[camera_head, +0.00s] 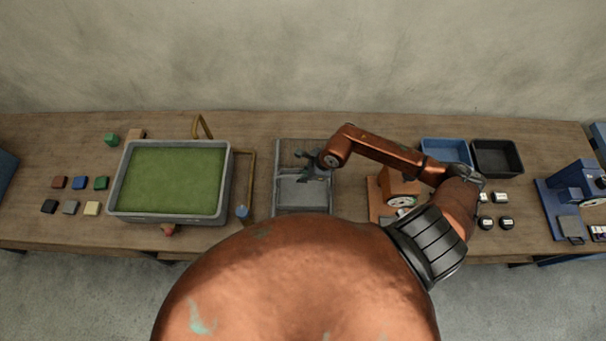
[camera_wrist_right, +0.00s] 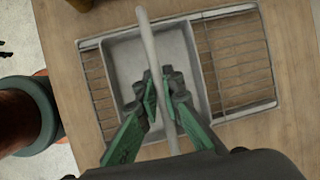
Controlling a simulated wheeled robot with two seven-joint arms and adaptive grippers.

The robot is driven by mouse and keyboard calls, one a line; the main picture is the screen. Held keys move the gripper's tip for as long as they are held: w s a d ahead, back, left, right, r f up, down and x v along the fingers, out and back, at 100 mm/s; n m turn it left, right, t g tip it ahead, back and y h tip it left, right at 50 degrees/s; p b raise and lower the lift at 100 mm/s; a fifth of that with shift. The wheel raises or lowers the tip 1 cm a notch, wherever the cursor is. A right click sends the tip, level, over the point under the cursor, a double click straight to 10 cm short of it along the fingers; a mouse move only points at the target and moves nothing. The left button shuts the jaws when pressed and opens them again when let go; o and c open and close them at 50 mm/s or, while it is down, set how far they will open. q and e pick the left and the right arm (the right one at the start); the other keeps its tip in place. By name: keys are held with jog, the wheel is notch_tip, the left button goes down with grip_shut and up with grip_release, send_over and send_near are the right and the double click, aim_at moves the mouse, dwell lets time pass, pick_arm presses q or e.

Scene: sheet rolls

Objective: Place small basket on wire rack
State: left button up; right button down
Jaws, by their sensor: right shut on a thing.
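The small basket (camera_wrist_right: 122,62) is a pale grey, open rectangular tub with an arched handle (camera_wrist_right: 146,40). In the wrist view my right gripper (camera_wrist_right: 163,85), with green fingers, is shut on that handle. The basket looks empty. The wire rack (camera_wrist_right: 238,62) is a metal frame with thin bars, lying on the wooden table beneath the basket. Its bars show on both sides of the basket. In the head view the basket (camera_head: 291,190) is over the front part of the rack (camera_head: 291,150), and my right gripper (camera_head: 308,176) is above it. I cannot tell whether the basket touches the bars.
A grey tray with a green bottom (camera_head: 231,190) stands left of the rack, with several coloured blocks beyond it. A copper-coloured scale (camera_head: 377,204) stands to the right. Blue (camera_head: 446,150) and black (camera_head: 497,157) bins are farther right. A blue device (camera_head: 562,205) is at the right end.

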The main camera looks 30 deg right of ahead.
jog(key=c, duration=2.5)
grip_release()
jog(key=shift+f, duration=0.15)
jog(key=shift+c, duration=0.2)
jog(key=o, duration=0.4)
jog(key=shift+o, duration=0.2)
jog(key=shift+r, duration=0.2)
jog(key=b+v, duration=0.3)
jog(key=v, duration=0.9)
jog(key=shift+f, duration=0.1)
